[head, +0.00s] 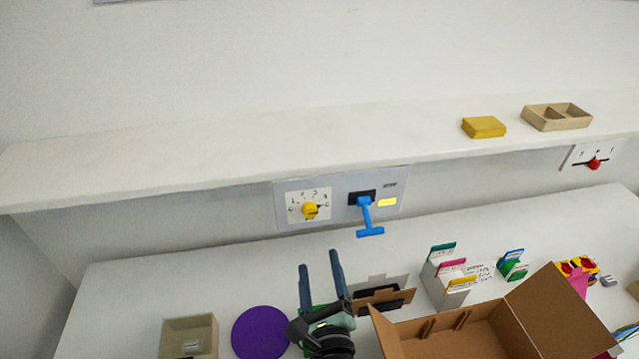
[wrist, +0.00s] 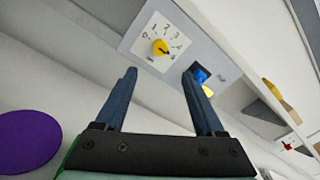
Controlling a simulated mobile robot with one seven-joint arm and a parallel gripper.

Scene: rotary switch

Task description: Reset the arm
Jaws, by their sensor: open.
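My gripper (head: 320,272) is open and empty above the table, with its two blue-grey fingers pointing at the wall. In the wrist view my gripper (wrist: 158,95) shows both fingers spread with nothing between them. On the wall panel (head: 345,187) is a yellow rotary knob (head: 310,211) on a white numbered dial. The knob also shows in the wrist view (wrist: 160,47), beyond the fingers and apart from them. Right of the dial is a blue T-shaped lever (head: 367,215), hanging down. In the wrist view the lever (wrist: 203,80) is partly hidden by the right finger.
A shelf (head: 200,155) juts out above the panel, carrying a yellow block (head: 484,127) and a divided tray (head: 557,117). An open cardboard box (head: 450,338), card holders (head: 450,280), a purple disc (head: 260,332) and a beige bin (head: 189,338) stand on the table.

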